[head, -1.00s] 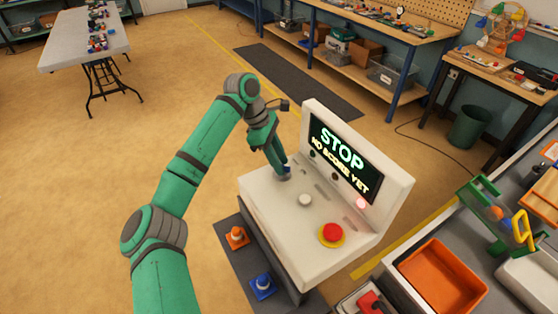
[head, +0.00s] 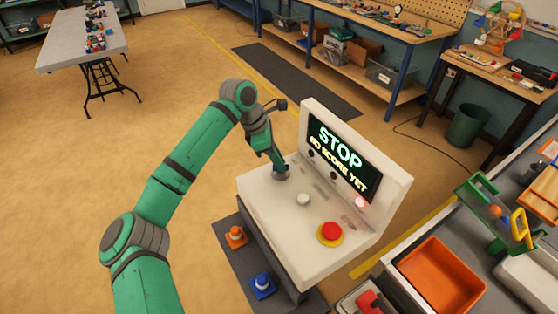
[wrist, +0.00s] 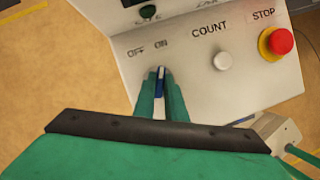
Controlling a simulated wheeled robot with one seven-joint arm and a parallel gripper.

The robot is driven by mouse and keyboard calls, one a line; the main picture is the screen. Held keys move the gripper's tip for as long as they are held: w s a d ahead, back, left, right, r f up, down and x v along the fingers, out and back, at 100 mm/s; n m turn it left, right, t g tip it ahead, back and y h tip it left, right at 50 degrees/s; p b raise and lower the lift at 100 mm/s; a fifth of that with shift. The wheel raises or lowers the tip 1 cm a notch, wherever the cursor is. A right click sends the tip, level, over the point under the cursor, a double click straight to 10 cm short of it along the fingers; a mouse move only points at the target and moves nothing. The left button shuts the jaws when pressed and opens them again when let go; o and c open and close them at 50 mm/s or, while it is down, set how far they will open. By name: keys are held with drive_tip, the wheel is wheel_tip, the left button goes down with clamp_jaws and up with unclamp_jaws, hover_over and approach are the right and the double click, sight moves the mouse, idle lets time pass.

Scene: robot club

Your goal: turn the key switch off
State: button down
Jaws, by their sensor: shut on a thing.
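The white control console (head: 268,205) stands in front of me, with a screen reading "STOP" and "NO SCORE YET". My gripper (head: 281,172) points down at the left part of its sloped panel. In the wrist view, my gripper (wrist: 160,78) is shut on the blue key switch (wrist: 160,82), just below the "OFF" and "ON" labels. The blue part points up the picture, closer to "ON" than to "OFF". The fingers hide the base of the switch, and in the head view they hide most of it.
To the right on the panel are a white COUNT knob (wrist: 222,62) and a red STOP button (head: 332,232) on a yellow ring. An orange bin (head: 440,275) is at the right.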

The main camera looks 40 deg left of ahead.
drive_tip(key=n, duration=0.2)
drive_tip(key=n+y, duration=0.1)
drive_tip(key=shift+s+a+n+t, duration=0.1)
drive_tip(key=shift+s+n+t, duration=0.2)
drive_tip(key=shift+n+t, duration=0.1)
drive_tip(key=n+y, duration=0.1)
drive_tip(key=n, duration=0.2)
drive_tip(key=shift+n+t+y, duration=0.3)
drive_tip(key=n, duration=0.2)
drive_tip(key=n+y, duration=0.1)
drive_tip(key=n, duration=0.1)
drive_tip(key=n+y, duration=0.1)
drive_tip(key=n, duration=0.1)
drive_tip(key=shift+d+n, duration=0.35)
drive_tip(key=shift+n, duration=0.05)
drive_tip(key=shift+y, duration=0.3)
drive_tip(key=c, duration=1.8)
unclamp_jaws()
drive_tip(key=shift+w+d, duration=0.1)
drive_tip(key=shift+r, duration=0.1)
drive_tip(key=v, duration=1)
drive_tip(key=shift+r, duration=0.3)
